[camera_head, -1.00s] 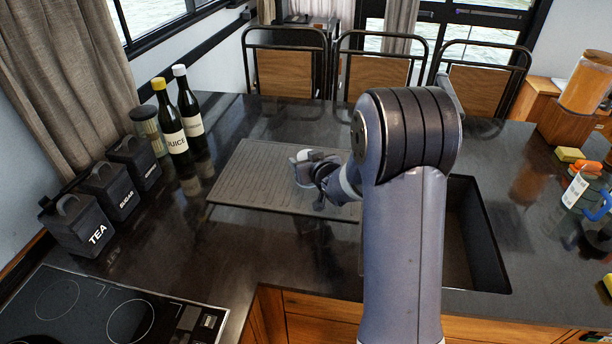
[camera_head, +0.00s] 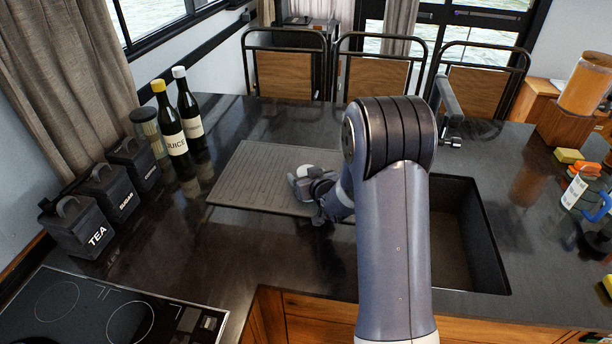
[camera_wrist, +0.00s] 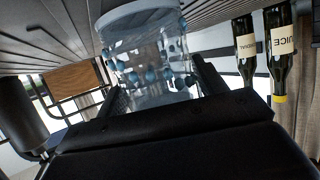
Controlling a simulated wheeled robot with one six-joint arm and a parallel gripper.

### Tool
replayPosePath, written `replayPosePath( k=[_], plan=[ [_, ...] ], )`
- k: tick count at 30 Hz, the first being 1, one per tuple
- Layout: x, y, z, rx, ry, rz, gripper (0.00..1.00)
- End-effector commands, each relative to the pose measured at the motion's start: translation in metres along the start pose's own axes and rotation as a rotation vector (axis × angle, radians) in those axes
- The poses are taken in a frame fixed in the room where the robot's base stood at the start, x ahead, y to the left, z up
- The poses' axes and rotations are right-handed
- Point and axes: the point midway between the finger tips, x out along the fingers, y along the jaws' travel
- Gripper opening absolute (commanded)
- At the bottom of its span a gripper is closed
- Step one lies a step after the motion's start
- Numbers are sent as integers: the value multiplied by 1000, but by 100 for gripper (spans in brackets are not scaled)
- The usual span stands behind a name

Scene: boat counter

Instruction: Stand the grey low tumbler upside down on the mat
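The grey low tumbler is a clear greyish glass with blue dots; it fills the upper middle of the wrist view (camera_wrist: 150,55). My gripper (camera_wrist: 160,80) has one finger on each side of it and appears shut on it. In the head view my gripper (camera_head: 322,190) is low over the right part of the mat (camera_head: 255,180), a dark grey ribbed board. My gripper and arm hide most of the tumbler there. The wrist picture is inverted, with the mat's grooves at its top, close to the tumbler's wide pale end. I cannot tell whether they touch.
Two dark bottles (camera_head: 171,125) stand beyond the mat's left edge, near a jar and black canisters (camera_head: 87,220). A hob (camera_head: 110,312) lies at front left. The sink (camera_head: 455,230) is right of the mat, partly behind my arm. The mat's left half is clear.

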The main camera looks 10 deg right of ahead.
Motion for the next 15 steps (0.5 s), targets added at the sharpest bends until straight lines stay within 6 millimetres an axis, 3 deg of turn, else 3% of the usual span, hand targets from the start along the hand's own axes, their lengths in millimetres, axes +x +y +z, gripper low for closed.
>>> replayPosePath(
  k=[4, 15],
  plan=[
    [0, 0, 0, 0, 0, 0, 78],
    [-4, 0, -2, 0, 0, 0, 78]
  ],
)
